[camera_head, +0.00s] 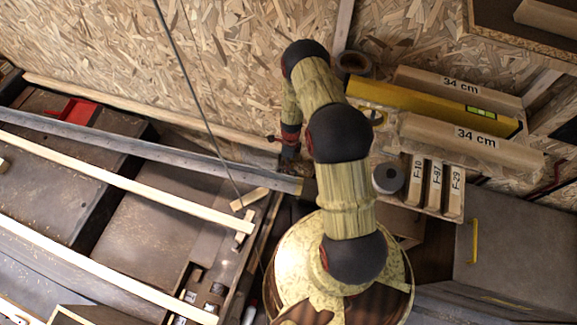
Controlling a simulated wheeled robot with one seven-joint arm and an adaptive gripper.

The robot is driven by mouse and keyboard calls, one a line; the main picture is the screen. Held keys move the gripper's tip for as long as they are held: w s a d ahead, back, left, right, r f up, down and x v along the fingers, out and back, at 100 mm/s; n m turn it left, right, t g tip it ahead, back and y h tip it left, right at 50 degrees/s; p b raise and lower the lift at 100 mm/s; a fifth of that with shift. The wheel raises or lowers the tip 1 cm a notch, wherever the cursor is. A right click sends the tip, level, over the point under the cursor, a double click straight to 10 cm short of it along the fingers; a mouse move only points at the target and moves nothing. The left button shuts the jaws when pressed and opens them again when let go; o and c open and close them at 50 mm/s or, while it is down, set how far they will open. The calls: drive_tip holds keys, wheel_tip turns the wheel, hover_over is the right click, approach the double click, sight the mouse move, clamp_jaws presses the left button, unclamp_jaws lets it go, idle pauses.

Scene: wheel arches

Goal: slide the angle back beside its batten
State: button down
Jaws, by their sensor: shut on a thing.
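The angle (150,148) is a long grey metal bar running from the left edge down to the right, ending under my arm near a pale tip. My gripper (289,163) points down at the angle's right end and is shut on it; its fingertips are small and dark and partly hidden. A pale wooden batten (125,184) lies in front of the angle, apart from it, with a gap that widens to the right. Another batten (150,110) runs along the wall behind the angle. Which batten belongs to the angle is not clear.
A third batten (100,268) lies nearer the front. Small wood blocks (249,198) lie close to the angle's right part. A thin dark rod (195,100) crosses in front. A shelf at right holds a yellow level (430,105), labelled blocks (471,140) and a tape roll (388,178).

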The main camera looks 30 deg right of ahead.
drive_tip(key=shift+a, duration=0.1)
hover_over(281, 188)
drive_tip(key=shift+w+r+b, duration=0.1)
drive_tip(key=shift+b, duration=0.35)
drive_tip(key=s+a, duration=0.5)
drive_tip(key=s, duration=0.2)
drive_tip(key=shift+f+m+b, duration=0.2)
drive_tip(key=shift+m+b, duration=0.1)
drive_tip(key=shift+m, duration=0.1)
drive_tip(key=c, duration=2.3)
unclamp_jaws()
drive_tip(key=shift+s, duration=0.1)
drive_tip(key=shift+c, duration=0.2)
drive_tip(key=o, duration=0.4)
drive_tip(key=shift+w, duration=0.25)
drive_tip(key=shift+o, duration=0.2)
drive_tip(key=shift+w+r, duration=0.1)
